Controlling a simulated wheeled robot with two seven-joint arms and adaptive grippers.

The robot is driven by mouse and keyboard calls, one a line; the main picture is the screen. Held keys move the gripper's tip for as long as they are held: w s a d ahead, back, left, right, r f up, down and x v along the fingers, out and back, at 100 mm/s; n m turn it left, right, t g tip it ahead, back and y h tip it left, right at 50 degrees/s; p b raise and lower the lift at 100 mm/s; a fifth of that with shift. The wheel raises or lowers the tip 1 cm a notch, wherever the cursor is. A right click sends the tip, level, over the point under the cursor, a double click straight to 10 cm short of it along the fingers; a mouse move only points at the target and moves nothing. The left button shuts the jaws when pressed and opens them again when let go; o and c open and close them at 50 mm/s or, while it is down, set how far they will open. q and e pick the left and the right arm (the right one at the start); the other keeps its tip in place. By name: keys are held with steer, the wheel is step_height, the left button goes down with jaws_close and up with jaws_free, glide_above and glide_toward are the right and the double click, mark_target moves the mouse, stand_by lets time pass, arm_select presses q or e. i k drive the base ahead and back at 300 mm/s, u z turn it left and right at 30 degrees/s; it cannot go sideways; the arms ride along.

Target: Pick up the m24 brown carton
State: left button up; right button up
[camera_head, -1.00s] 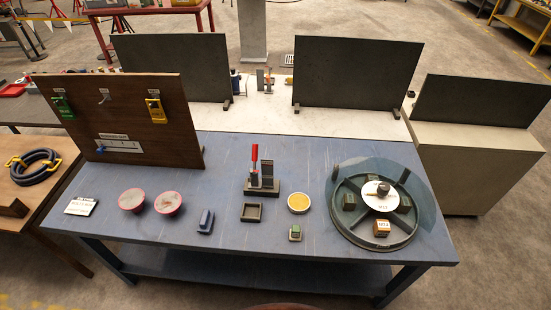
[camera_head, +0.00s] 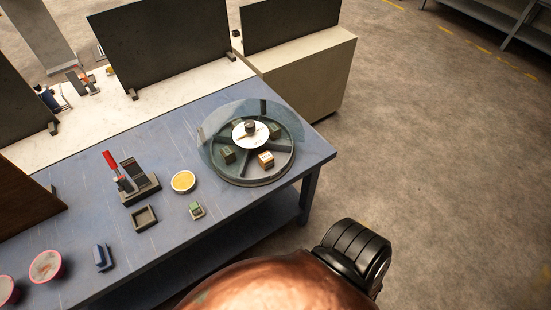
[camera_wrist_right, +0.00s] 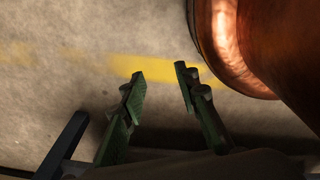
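The brown carton (camera_head: 266,159) sits in the front compartment of a round divided tray (camera_head: 287,172) on the blue table. Its label is too small to read here. A clear cover lies over the back and left part of the tray; the carton seems to be in the uncovered part. Green cartons (camera_head: 227,155) sit in other compartments. My right gripper (camera_wrist_right: 158,75) shows in the right wrist view, with its two green fingers apart and nothing between them, above bare floor and away from the table. My left gripper is in no view.
A beige cabinet (camera_head: 300,75) stands behind. Floor at right is clear.

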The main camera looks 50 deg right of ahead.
mark_target(266, 160)
steer(key=z, duration=1.55)
